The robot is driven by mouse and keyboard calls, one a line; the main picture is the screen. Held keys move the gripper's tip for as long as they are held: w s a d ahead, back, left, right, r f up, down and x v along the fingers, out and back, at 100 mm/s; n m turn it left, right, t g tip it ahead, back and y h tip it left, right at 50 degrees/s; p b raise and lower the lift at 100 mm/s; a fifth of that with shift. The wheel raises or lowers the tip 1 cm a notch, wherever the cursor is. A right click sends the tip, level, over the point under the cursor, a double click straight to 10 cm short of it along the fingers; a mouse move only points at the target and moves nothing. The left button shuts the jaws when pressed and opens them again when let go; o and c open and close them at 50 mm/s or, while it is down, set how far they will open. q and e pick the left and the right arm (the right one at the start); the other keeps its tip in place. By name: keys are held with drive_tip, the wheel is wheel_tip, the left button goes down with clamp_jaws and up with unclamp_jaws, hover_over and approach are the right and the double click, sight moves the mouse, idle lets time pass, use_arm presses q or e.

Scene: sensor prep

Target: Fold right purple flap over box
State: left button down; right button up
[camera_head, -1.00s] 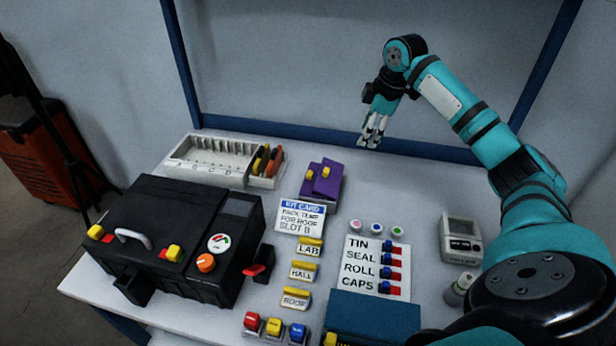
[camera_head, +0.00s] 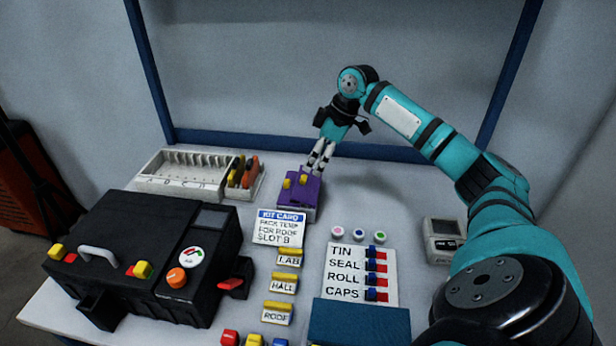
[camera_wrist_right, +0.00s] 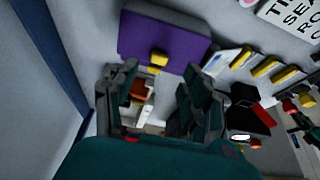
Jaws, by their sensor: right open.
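In the right wrist view a broad purple panel (camera_wrist_right: 160,40) with one yellow tab (camera_wrist_right: 158,62) lies just beyond the open fingers (camera_wrist_right: 163,85). Nothing shows held between them. My left gripper is not in view.
Left of the box is a white slotted rack (camera_head: 180,172) with coloured items. The black case (camera_head: 140,255) is at front left. The kit card (camera_head: 280,228) lies just in front. A label sheet (camera_head: 345,275) and grey meter (camera_head: 443,240) stand to the right.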

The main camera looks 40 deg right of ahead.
sight(304, 177)
drive_tip(key=b+x, duration=0.1)
drive_tip(key=x, duration=0.4)
drive_tip(key=shift+w+f, duration=0.1)
drive_tip(key=shift+f, duration=0.1)
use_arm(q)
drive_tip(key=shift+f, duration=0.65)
use_arm(e)
clamp_jaws()
drive_tip(key=shift+r, duration=0.1)
drive_tip(key=g+p, duration=0.1)
drive_tip(key=p, duration=0.5)
drive_tip(key=shift+w+a+h, duration=0.2)
drive_tip(key=shift+h, duration=0.1)
drive_tip(key=p, duration=0.2)
drive_tip(key=shift+w+a+p, duration=0.1)
drive_tip(key=shift+w+p, duration=0.05)
drive_tip(key=shift+p, duration=0.25)
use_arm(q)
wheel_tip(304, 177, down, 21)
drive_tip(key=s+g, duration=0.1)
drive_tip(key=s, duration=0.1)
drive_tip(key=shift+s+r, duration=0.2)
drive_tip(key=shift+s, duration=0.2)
use_arm(e)
drive_tip(key=shift+f, duration=0.3)
